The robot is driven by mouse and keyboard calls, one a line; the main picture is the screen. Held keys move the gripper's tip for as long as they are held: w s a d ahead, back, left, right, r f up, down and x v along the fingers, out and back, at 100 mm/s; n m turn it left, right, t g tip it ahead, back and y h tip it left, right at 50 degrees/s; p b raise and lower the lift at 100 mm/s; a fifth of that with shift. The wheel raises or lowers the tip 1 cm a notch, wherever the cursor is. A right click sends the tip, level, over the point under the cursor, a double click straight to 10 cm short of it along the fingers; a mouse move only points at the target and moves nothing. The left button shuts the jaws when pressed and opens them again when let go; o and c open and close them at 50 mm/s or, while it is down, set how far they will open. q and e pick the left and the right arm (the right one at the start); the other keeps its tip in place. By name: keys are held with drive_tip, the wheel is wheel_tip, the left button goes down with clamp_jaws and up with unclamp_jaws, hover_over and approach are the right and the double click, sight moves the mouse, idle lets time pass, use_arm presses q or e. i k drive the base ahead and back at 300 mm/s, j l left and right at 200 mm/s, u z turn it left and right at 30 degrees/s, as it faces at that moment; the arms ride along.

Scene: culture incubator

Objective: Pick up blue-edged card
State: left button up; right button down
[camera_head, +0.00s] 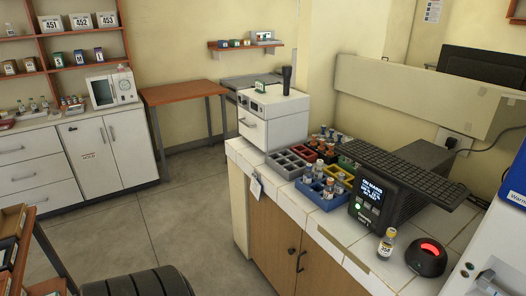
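A small pale card (256,188) hangs at the left edge of the white tiled counter, near its back corner. It is too small to tell whether its edge is blue, and I see no other card that is clearly blue-edged. Neither of my grippers shows in the head view, so nothing is seen held or touched.
The tiled counter (330,222) holds a blue rack (322,201), a grey rack (285,165), a black display device (368,198), a small bottle (386,245) and a black round device with a red light (426,258). The grey floor (185,215) left of the counter is clear.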

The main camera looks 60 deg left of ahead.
sight(255, 187)
drive_tip(key=u, duration=1.85)
drive_tip(key=i+j+z, duration=0.2)
drive_tip(key=i, duration=0.45)
